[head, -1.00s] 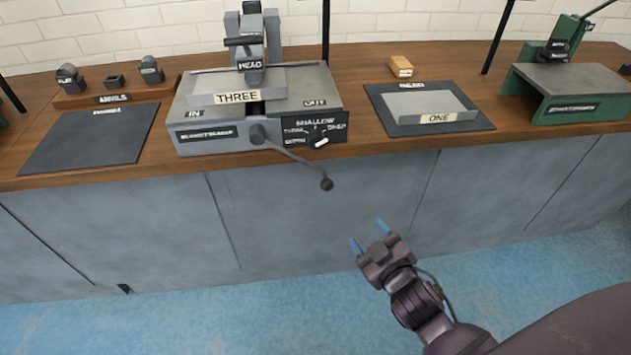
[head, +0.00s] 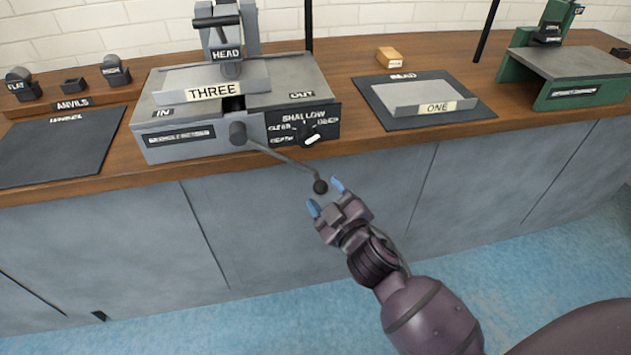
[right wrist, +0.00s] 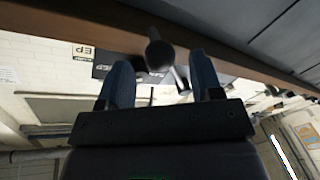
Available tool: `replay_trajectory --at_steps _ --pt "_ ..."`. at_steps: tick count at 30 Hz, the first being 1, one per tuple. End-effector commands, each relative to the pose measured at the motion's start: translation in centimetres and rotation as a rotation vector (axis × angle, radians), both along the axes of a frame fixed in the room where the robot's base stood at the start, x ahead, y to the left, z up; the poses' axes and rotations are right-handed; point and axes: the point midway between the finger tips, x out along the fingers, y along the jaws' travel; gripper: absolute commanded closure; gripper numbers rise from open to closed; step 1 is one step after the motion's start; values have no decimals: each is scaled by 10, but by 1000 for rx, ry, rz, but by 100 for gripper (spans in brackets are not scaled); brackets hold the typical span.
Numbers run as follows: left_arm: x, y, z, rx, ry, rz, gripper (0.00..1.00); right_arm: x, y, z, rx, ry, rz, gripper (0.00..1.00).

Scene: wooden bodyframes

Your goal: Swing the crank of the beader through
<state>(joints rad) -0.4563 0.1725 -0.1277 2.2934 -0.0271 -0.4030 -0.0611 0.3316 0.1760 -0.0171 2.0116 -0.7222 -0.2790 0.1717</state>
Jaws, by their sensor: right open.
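The beader (head: 200,137) is a grey machine on the wooden bench, with a head (head: 228,45) on top and a panel marked THREE lying across it. Its crank (head: 285,158) leaves a hub on the front face and slopes down to the right, ending in a dark round knob (head: 320,186). My right gripper (head: 326,197) is open, its two blue fingertips close around the knob in the head view. In the right wrist view the knob (right wrist: 159,54) shows between the two fingers (right wrist: 160,82); contact cannot be told. My left gripper is not in view.
A depth dial (head: 309,137) is on the beader's front, right of the hub. A dark mat (head: 475,113) bears a panel marked ONE. A green machine (head: 535,95) stands at the right, anvils (head: 72,86) at the left. The cabinet front (head: 380,195) lies behind the crank.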

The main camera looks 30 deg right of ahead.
Motion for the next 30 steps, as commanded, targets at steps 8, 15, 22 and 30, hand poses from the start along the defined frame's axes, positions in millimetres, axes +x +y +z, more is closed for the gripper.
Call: replay_trajectory --at_steps 8,15,22,30 --pt "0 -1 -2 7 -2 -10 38 35 -1 -2 0 3 0 41" --pt "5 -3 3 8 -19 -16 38 47 -2 -1 1 1 0 41" --pt "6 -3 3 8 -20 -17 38 48 -2 0 1 1 0 41" --pt "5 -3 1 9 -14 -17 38 48 -2 0 1 1 0 73"
